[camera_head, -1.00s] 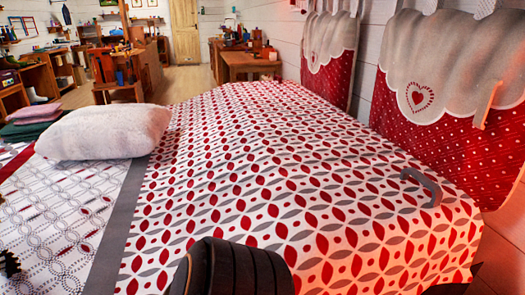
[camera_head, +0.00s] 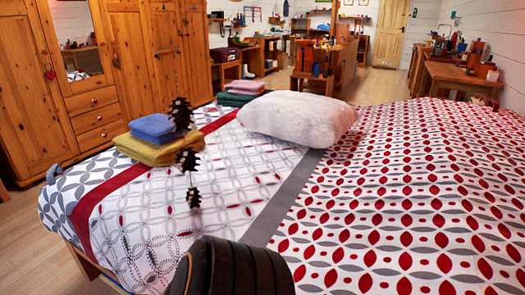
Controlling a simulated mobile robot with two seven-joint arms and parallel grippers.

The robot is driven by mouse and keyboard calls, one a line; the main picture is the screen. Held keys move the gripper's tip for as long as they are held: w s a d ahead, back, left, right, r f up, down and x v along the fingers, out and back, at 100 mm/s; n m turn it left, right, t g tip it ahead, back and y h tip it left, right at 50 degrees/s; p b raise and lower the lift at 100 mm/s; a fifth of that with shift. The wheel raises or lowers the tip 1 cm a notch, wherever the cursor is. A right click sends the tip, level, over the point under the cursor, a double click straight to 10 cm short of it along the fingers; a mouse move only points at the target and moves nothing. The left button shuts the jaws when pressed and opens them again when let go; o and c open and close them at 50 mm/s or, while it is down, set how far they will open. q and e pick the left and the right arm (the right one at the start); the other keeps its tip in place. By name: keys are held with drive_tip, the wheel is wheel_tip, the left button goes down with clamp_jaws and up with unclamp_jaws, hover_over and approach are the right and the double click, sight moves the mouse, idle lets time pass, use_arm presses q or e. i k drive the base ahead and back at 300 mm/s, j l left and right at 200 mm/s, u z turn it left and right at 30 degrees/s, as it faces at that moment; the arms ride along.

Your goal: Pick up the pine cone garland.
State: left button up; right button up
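The pine cone garland shows left of centre as a short column of dark brown cones. The top cone (camera_head: 180,113) is beside the folded towels, the middle one (camera_head: 187,160) is below it, and the lowest one (camera_head: 193,197) is over the white patterned part of the bed cover. I cannot tell whether the cones rest on the bed or hang above it. No string is clear between them. Neither of my grippers is in view. A dark rounded part of my own body fills the bottom centre.
The bed (camera_head: 415,200) fills the foreground. A white pillow (camera_head: 297,120) lies on it. Folded yellow and blue towels (camera_head: 152,148) lie behind the cones, with green and pink ones (camera_head: 243,92) farther back. A wooden wardrobe (camera_head: 140,75) stands at left. Bare floor (camera_head: 25,225) shows at the left.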

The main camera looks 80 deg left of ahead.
sight(180, 113)
drive_tip(key=u, duration=0.45)
drive_tip(key=l+u, duration=0.1)
drive_tip(key=u, duration=0.4)
drive_tip(key=i+u, duration=0.1)
drive_tip(key=u, duration=0.35)
drive_tip(key=l+u, duration=0.1)
drive_tip(key=u, duration=0.85)
drive_tip(key=l+u, duration=0.1)
drive_tip(key=u, duration=0.8)
drive_tip(key=z, duration=1.65)
drive_tip(key=k+j+z, duration=0.1)
drive_tip(key=j, duration=0.25)
drive_tip(key=k+j+z, duration=0.1)
drive_tip(key=j, duration=0.25)
drive_tip(key=k+j, duration=0.2)
drive_tip(key=j, duration=0.15)
drive_tip(key=k+j, duration=0.2)
drive_tip(key=i+j, duration=0.25)
drive_tip(key=j, duration=0.15)
